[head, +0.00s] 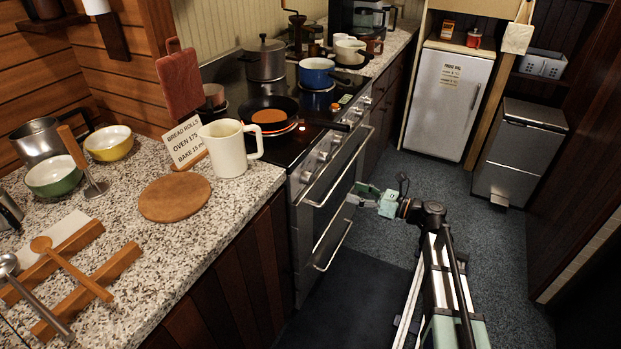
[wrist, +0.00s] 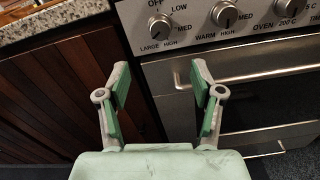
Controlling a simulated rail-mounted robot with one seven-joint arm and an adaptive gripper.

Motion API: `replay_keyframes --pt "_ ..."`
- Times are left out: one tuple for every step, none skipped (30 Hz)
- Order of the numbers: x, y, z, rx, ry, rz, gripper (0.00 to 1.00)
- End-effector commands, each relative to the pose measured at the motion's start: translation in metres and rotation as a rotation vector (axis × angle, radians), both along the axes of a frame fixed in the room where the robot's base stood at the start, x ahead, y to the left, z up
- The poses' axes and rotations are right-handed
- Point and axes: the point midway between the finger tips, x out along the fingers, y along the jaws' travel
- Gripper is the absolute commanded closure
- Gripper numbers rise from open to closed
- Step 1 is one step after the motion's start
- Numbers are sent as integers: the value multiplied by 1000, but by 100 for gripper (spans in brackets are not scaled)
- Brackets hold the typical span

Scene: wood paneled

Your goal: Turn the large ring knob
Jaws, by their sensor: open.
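The large ring knob (wrist: 160,24) is a round metallic knob on the stove's front panel, with "LARGE" printed below it and OFF, LOW, MED and HIGH around it. It is the leftmost knob in the wrist view. My gripper (wrist: 161,82) is open and empty, its two green-padded fingers spread below the knob in the picture and apart from it. In the head view my gripper (head: 359,196) is in front of the stove, to the right of the oven door.
A second knob (wrist: 224,14) marked "WARM" and an oven knob (wrist: 286,5) sit to the right. The oven handle (wrist: 250,75) juts out below them. The frying pan's handle (head: 328,124) reaches over the stove's front edge. The wooden cabinet (wrist: 60,85) is at left.

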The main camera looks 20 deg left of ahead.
Motion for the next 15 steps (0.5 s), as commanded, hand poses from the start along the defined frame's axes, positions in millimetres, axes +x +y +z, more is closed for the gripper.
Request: replay_keyframes --pt "1 9 0 -1 0 2 34" --pt "1 13 0 -1 0 2 34" --pt "2 21 0 -1 -1 3 34" --pt "2 26 0 -1 -1 3 34" --pt "3 32 0 -1 -1 2 34" --pt "3 40 0 -1 -1 3 34" --pt "3 46 0 -1 -1 3 34" --pt "4 52 0 -1 -1 3 34" --pt "5 60 0 -2 -1 2 34" --pt "5 66 0 -1 -1 3 34" --pt "5 72 0 -2 -2 3 34" --pt "6 80 0 -2 -2 2 34" --pt "6 86 0 -2 -2 2 34" --pt "6 92 0 -2 -2 3 34" --pt "7 100 0 -2 -2 2 34"
